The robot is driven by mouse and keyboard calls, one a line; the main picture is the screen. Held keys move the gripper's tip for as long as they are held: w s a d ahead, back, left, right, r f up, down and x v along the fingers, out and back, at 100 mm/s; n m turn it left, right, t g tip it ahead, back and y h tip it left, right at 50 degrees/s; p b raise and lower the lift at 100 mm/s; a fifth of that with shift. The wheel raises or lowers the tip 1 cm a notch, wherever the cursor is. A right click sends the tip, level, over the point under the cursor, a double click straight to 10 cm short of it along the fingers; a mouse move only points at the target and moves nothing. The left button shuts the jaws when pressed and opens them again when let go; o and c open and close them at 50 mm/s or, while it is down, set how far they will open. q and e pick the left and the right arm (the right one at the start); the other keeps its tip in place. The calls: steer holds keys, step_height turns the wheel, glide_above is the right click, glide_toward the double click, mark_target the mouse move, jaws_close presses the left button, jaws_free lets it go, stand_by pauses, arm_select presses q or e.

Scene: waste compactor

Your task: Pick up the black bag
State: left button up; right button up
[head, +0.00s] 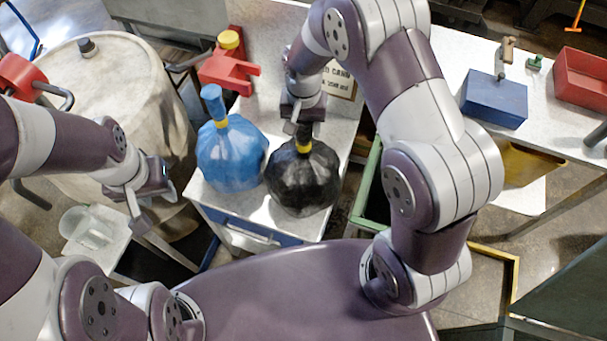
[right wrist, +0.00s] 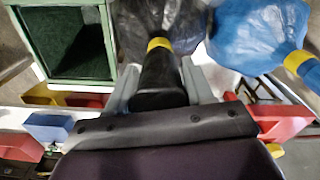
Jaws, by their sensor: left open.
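The black bag (head: 303,182) sits on a small light-topped table, its neck up with a yellow band. In the right wrist view the black bag (right wrist: 158,22) is at the top, its dark neck pointing towards my palm. My right gripper (head: 298,125) is above it, with its fingers (right wrist: 162,75) on both sides of the neck and close against it, below the yellow band in that view. My left gripper (head: 152,195) is open and empty, away to the left near the drum.
A blue bag (head: 231,156) stands right beside the black bag, also in the right wrist view (right wrist: 250,35). A large pale drum (head: 95,95) is at left. A red object (head: 228,72) stands behind the blue bag. A green-framed bin (right wrist: 70,40) is beside the table. A blue box (head: 494,98) and red bin (head: 582,78) are right.

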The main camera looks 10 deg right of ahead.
steer(key=shift+w, duration=0.1)
jaws_close()
steer(key=shift+w+d, duration=0.15)
steer(key=shift+w, duration=0.05)
